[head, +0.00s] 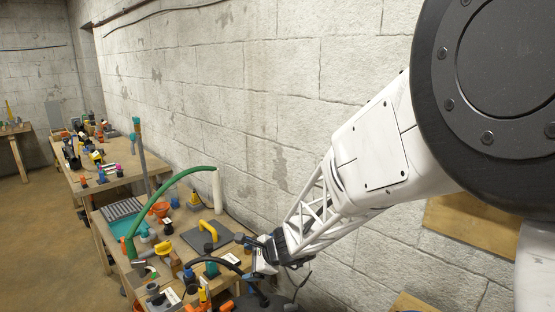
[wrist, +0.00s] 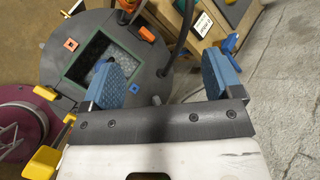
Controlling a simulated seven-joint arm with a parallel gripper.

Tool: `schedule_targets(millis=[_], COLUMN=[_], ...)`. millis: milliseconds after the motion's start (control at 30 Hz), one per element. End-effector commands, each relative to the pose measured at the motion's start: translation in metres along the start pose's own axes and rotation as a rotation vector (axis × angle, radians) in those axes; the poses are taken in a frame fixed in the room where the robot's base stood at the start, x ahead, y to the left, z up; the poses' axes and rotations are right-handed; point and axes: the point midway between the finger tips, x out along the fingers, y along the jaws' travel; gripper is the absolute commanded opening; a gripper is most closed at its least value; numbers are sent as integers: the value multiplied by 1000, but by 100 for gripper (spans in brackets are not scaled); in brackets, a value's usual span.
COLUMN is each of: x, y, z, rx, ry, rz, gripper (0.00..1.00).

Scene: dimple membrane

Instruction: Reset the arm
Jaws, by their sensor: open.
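My gripper (wrist: 168,82) is open in the wrist view, its two blue ribbed finger pads wide apart with nothing held between them. Beneath it is a dark round plate (wrist: 65,45) with a green-edged rectangular window showing a grey dimpled surface (wrist: 121,52). The left finger covers part of this window. In the head view my white arm reaches down from the upper right, and my gripper (head: 258,252) is small at the near bench's right side. Its fingers are hard to make out there.
The near bench (head: 225,227) is crowded, with a green hose (head: 163,188) arching over it and a yellow handle (head: 208,231) on a dark plate. A block wall (head: 250,90) runs close behind. In the wrist view a maroon round object (wrist: 22,128) lies at the left.

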Motion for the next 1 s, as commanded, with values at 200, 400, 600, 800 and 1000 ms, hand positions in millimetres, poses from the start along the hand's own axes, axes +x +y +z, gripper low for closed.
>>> schedule_targets(millis=[200, 400, 600, 800, 1000], x=[-82, -151, -217, -279, -338], y=[14, 41, 76, 116, 159], z=[22, 33, 36, 33, 25], rx=[-283, -533, -767, -982, -1168], ry=[5, 32, 81, 148, 231], rz=[73, 162, 270, 402, 555], gripper=[85, 85, 85, 85, 85])
